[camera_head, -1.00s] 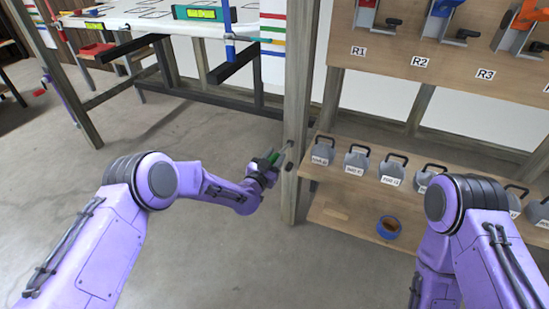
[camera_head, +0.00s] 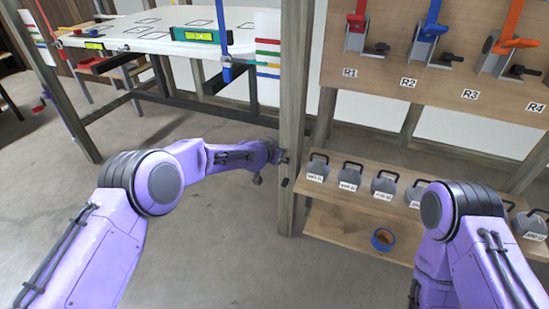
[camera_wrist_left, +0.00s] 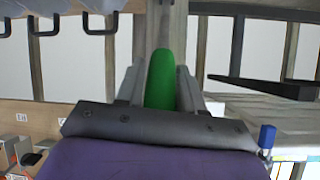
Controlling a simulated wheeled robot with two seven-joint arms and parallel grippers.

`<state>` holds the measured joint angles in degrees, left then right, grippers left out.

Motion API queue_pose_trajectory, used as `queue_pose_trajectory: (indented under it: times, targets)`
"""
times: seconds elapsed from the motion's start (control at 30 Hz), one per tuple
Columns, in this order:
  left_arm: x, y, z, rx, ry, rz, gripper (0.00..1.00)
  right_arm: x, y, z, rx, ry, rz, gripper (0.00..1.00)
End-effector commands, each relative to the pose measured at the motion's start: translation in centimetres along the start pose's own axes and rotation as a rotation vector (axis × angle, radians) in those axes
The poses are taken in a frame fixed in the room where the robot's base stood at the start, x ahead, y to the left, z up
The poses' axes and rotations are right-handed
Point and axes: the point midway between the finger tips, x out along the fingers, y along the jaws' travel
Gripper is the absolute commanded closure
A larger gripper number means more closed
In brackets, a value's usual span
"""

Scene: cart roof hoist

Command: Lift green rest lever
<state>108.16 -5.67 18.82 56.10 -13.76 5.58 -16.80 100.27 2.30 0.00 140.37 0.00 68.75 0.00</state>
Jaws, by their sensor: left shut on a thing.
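The green rest lever (camera_wrist_left: 162,80) shows in the left wrist view between the fingers of my left gripper (camera_wrist_left: 160,92), which is shut on it. The lever's grey stem continues up the picture in front of a wooden post. In the head view my left gripper (camera_head: 282,157) is close beside the wooden post (camera_head: 291,120); the green lever is hidden there by my wrist and gripper. My right arm is at the right of the head view, but its gripper is out of the picture.
Right of the post, a low shelf (camera_head: 320,222) carries several grey weights with black handles, with a blue roll (camera_head: 383,240) below. A board (camera_head: 385,75) with coloured levers labelled R1 to R4 stands above. A white panel (camera_head: 150,40) is at the upper left. The floor below is clear.

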Motion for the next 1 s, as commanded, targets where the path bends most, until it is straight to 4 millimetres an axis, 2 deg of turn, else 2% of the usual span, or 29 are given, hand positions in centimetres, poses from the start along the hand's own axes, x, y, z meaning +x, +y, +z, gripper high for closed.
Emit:
queue_pose_trajectory:
  times: [0.03, 0.23, 0.7, 0.73, 0.77, 0.8, 1.0]
  targets:
    - [0.1, -0.1, -0.6, -0.002, -0.008, 0.0, 1.0, 0.1, 0.0, 0.1, 0.0, 0.0, 0.0, 0.57]
    - [0.5, -0.3, -1.4, -0.006, -0.059, 0.01, 1.0, 0.3, 0.0, 0.1, 0.0, 0.0, 0.0, 0.57]
    - [0.6, -0.4, -1.6, -0.007, -0.075, 0.013, 1.0, 0.3, 0.0, 0.1, 0.0, 0.0, 0.0, 0.57]
    - [0.6, -0.4, -1.6, -0.007, -0.075, 0.013, 0.53, 0.3, 0.0, 0.1, 0.0, 0.0, 0.0, 0.57]
    - [0.6, -0.4, -1.6, -0.007, -0.075, 0.013, 0.44, 0.3, 0.0, 0.1, 0.0, 0.0, 0.0, 0.57]
    - [0.6, -0.4, -1.6, -0.007, -0.076, 0.013, 0.41, 0.3, 0.0, 0.1, 0.0, 0.0, 0.0, 0.57]
    - [0.6, -0.4, -1.4, -0.006, -0.078, 0.014, 0.41, 0.3, 0.0, 0.1, 0.0, 0.0, 0.0, 0.57]
